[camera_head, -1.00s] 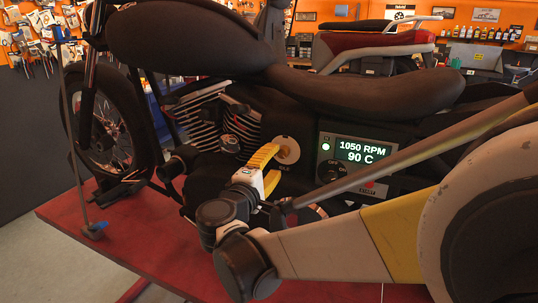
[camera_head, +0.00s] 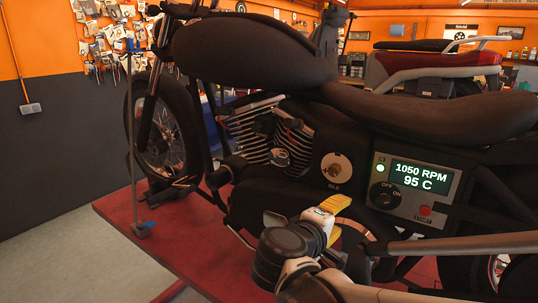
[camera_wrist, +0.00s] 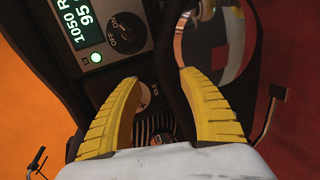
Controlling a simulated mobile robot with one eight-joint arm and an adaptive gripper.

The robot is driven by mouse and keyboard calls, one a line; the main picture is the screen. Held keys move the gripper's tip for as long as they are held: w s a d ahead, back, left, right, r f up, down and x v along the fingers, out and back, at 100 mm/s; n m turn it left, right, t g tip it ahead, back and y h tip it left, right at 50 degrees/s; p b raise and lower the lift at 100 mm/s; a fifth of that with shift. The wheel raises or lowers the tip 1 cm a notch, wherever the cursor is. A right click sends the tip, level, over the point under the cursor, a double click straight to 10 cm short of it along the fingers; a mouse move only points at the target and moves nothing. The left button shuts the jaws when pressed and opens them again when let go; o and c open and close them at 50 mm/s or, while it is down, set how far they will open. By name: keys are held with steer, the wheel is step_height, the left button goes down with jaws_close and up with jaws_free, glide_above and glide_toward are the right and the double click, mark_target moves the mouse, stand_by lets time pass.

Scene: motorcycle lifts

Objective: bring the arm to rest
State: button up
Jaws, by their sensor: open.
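My gripper (camera_head: 322,216) has yellow fingers and sits low in front of the black motorcycle (camera_head: 250,50), below the round idle dial (camera_head: 336,168). In the wrist view my gripper (camera_wrist: 160,78) has its two fingers spread apart with nothing between the tips. Part of the idle dial (camera_wrist: 143,98) shows beyond the left finger. The control panel (camera_head: 453,196) reads 1050 RPM and 95 C, with a lit green lamp, an OFF/ON knob (camera_head: 385,195) and a red START button (camera_head: 425,211). My arm reaches in from the lower right.
The motorcycle stands on a red lift platform (camera_head: 125,222). A thin upright rod (camera_head: 133,150) stands near the front wheel. Bare floor (camera_head: 60,265) lies at the left.

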steer(key=s+d+f+m+g+y+b, duration=0.25)
steer(key=s+d+f+m, duration=0.2)
steer(key=s+f, duration=0.35)
steer(key=s+a+f+m+g+y+b, duration=0.1)
steer(key=s+a+f+m+g+y, duration=0.1)
steer(key=s+f+m+y, duration=0.3)
steer(key=s+a+f+y, duration=0.1)
steer(key=s+y, duration=0.1)
steer(key=s, duration=0.2)
steer(key=shift+s+f+b, duration=0.4)
stand_by(2.1)
